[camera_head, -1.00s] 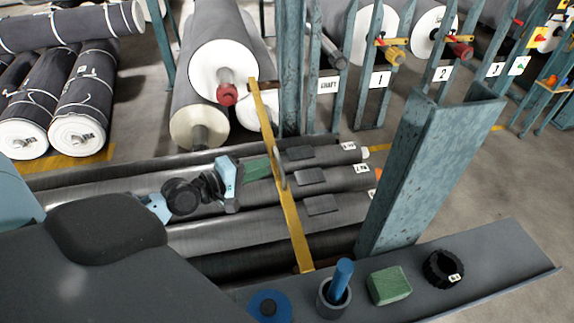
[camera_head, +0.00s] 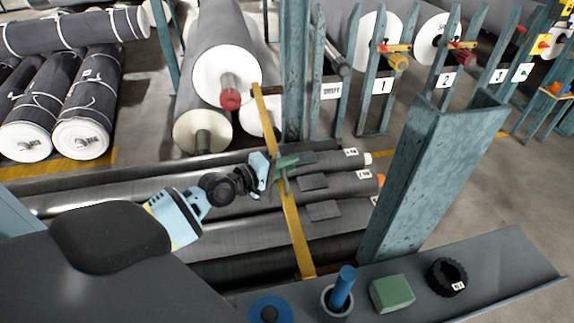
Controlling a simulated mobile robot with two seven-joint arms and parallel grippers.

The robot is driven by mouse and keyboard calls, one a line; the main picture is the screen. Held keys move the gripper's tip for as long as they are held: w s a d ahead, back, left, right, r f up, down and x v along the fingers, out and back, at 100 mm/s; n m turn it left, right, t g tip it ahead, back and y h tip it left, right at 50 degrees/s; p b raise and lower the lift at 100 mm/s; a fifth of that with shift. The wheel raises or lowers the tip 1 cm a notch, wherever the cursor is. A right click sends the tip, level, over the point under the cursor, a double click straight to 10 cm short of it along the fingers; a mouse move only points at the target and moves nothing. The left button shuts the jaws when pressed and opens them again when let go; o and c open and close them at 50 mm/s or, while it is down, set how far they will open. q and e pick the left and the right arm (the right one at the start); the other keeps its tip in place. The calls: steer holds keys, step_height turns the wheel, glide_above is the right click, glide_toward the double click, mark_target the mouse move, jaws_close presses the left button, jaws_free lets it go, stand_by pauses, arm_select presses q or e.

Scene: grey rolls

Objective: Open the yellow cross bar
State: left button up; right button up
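The yellow cross bar (camera_head: 295,232) runs at a slant across the dark rolls, from the upper end beside the white-ended rolls to the front ledge. A small handle sat on its upper half earlier; the gripper now mostly covers that spot. My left gripper (camera_head: 284,168), with green finger parts, reaches in from the left and is at the bar's upper half, over the handle spot. The fingers overlap the bar in the picture. Whether they are closed on the handle is too small to tell. My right gripper is not in view.
Dark rolls (camera_head: 235,232) lie under the bar. A blue-grey steel post (camera_head: 432,165) stands to the right. The front ledge (camera_head: 490,268) carries a green block (camera_head: 391,293), a black ring (camera_head: 446,276) and a cup with a blue rod (camera_head: 341,288). Open floor lies beyond the post.

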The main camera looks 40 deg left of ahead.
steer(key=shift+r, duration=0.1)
arm_select(q)
jaws_close()
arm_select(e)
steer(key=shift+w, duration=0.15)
arm_select(q)
steer(key=shift+w+r, duration=0.1)
steer(key=shift+r, duration=0.05)
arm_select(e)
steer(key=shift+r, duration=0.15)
